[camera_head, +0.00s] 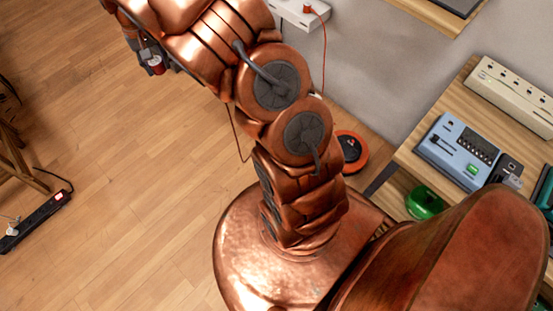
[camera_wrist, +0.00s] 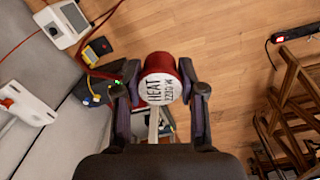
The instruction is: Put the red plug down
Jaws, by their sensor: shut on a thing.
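My gripper (camera_wrist: 160,84) is shut on a round red plug (camera_wrist: 160,62), with one finger on each side of it. The plug's white face carries the print "HEAT 1220 W" and faces the wrist camera. In the head view my gripper (camera_head: 148,54) is at the upper left, partly hidden by my arm. The red plug (camera_head: 156,66) shows there as a small red spot above the wooden floor.
A wooden shelf at right bears a blue device (camera_head: 458,152) and a white power strip (camera_head: 515,95). A green round thing (camera_head: 424,203) and an orange-black disc (camera_head: 352,152) are lower. A black power strip (camera_head: 36,222) lies left. Wooden legs (camera_wrist: 290,105) stand at right. Open floor lies between.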

